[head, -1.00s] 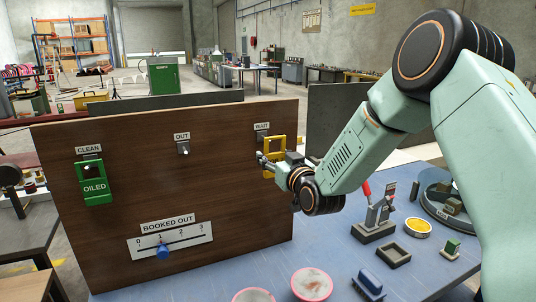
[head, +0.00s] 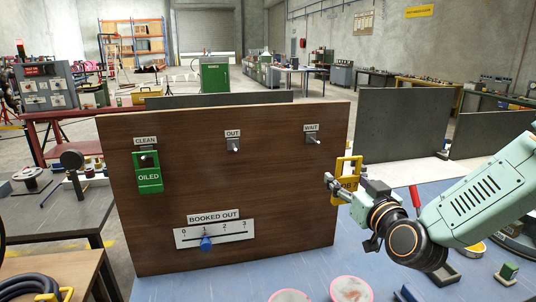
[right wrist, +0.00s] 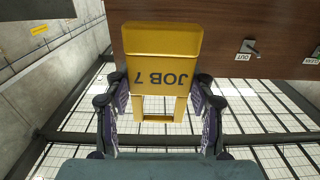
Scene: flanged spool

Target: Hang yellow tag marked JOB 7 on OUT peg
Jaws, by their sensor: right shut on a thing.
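The yellow tag marked JOB 7 (head: 347,178) is held in my right gripper (head: 334,188), beside the right edge of the wooden board. In the right wrist view the tag (right wrist: 160,75) sits between the two fingers (right wrist: 160,103), its lettering upside down and its open frame part nearer the wrist. The OUT peg (head: 235,149) is bare, under its OUT label, at the upper middle of the board; it also shows in the right wrist view (right wrist: 250,47). The WAIT peg (head: 315,140) is bare too. My left gripper is not in view.
The wooden board (head: 270,190) stands upright on the blue table (head: 300,262). A green OILED tag (head: 149,178) hangs under CLEAN. A BOOKED OUT slider with a blue knob (head: 206,243) is below.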

